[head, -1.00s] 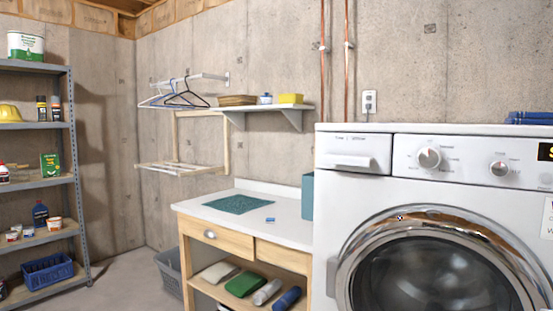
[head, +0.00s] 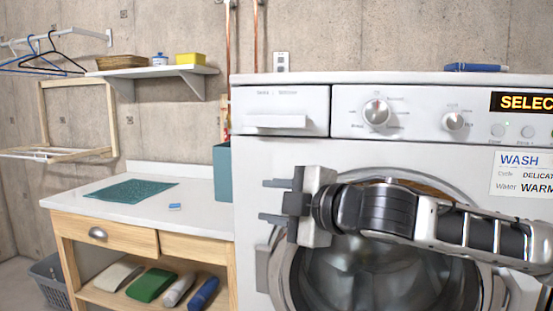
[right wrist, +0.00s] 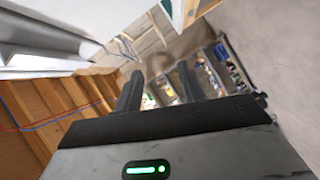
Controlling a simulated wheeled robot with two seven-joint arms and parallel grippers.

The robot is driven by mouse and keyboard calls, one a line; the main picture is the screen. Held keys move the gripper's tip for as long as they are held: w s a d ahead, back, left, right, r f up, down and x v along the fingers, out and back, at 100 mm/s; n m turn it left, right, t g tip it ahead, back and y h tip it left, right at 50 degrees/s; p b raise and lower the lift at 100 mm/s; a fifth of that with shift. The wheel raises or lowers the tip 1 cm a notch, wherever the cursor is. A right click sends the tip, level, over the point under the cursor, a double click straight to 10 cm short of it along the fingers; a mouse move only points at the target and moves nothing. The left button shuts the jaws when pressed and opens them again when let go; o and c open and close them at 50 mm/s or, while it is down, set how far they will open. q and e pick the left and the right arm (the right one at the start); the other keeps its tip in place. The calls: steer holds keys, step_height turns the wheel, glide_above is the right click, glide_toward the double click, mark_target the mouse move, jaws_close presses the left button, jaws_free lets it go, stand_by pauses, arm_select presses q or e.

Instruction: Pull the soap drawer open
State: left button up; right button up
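The soap drawer (head: 281,110) is at the upper left of the white washing machine (head: 352,152), with a ledge-like handle (head: 276,122) along its lower front. Its front looks flush with the machine, so it appears shut. My right gripper (head: 270,202) is below the drawer, in front of the machine's left side, pointing left. Its two dark fingers are apart with nothing between them. The fingers also show spread in the right wrist view (right wrist: 158,92). My left gripper is in neither view.
The round door (head: 390,270) is behind my right arm. The dial panel (head: 400,112) is right of the drawer. A teal bin (head: 222,168) and a wooden worktable (head: 110,232) stand to the left. A blue item (head: 476,67) lies on the machine.

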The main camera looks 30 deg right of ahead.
steer(key=s+d+r+t+h+b, duration=0.1)
steer(key=s+d+r+h, duration=0.1)
steer(key=s+r, duration=0.3)
steer(key=s+d+r+t+h, duration=0.1)
steer(key=s+d+r+h, duration=0.15)
steer(key=r, duration=0.45)
steer(key=p, duration=0.7)
glide_toward(274, 123)
steer(key=shift+n, duration=0.3)
steer(key=w+p, duration=0.1)
steer(key=w, duration=0.1)
steer(key=w+p, duration=0.1)
steer(key=w, duration=0.2)
steer(key=w+p, duration=0.1)
steer(key=w, duration=0.2)
steer(key=shift+d+r, duration=0.1)
steer(key=shift+d, duration=0.15)
steer(key=shift+w, duration=0.4)
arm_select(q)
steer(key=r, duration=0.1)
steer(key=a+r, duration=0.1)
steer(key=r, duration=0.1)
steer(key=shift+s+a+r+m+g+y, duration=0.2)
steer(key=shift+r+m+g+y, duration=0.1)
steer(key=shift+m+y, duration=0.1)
arm_select(e)
jaws_close()
